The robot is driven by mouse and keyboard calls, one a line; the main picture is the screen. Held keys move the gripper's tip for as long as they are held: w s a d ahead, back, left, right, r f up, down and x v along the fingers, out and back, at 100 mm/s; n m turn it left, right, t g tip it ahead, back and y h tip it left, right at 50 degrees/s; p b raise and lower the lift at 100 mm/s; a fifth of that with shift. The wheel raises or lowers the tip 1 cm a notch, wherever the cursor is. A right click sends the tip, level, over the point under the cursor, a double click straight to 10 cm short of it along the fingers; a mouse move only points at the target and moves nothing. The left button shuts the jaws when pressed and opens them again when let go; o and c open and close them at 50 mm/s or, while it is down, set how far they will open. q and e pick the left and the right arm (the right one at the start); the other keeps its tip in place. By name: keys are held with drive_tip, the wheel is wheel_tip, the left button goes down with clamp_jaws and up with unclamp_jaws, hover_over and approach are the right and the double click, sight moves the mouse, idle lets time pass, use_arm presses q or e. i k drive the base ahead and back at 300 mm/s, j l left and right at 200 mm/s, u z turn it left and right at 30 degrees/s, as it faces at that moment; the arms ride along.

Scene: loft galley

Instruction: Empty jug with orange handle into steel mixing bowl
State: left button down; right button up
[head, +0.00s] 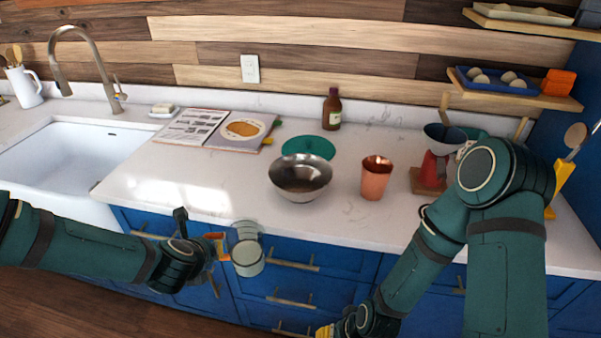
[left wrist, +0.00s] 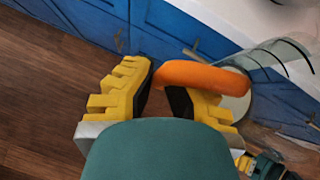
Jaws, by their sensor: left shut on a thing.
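The clear jug (head: 247,252) hangs in the air in front of the blue drawers, below the counter edge. My left gripper (head: 214,246) is shut on its orange handle, which also shows between the yellow fingers (left wrist: 163,88) in the left wrist view (left wrist: 200,75). A pale mass shows in the jug; I cannot tell its level. The steel mixing bowl (head: 300,189) stands upright on the counter, up and right of the jug; its inside looks shiny. My right gripper (head: 325,331) is low at the bottom edge, mostly cut off, so its fingers cannot be judged.
A copper cup (head: 375,179) stands right of the bowl, and a green round mat (head: 308,146) lies behind it. A brown bottle (head: 332,108), an open book (head: 215,130) and a red kitchen scale (head: 432,172) are also on the counter. The counter left of the bowl is clear.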

sight(299, 178)
drive_tip(key=j+z, duration=0.35)
drive_tip(key=k+j+z, duration=0.1)
drive_tip(key=j+z, duration=0.25)
drive_tip(key=k+j+z, duration=0.15)
drive_tip(key=j+z, duration=0.2)
drive_tip(key=j, duration=0.15)
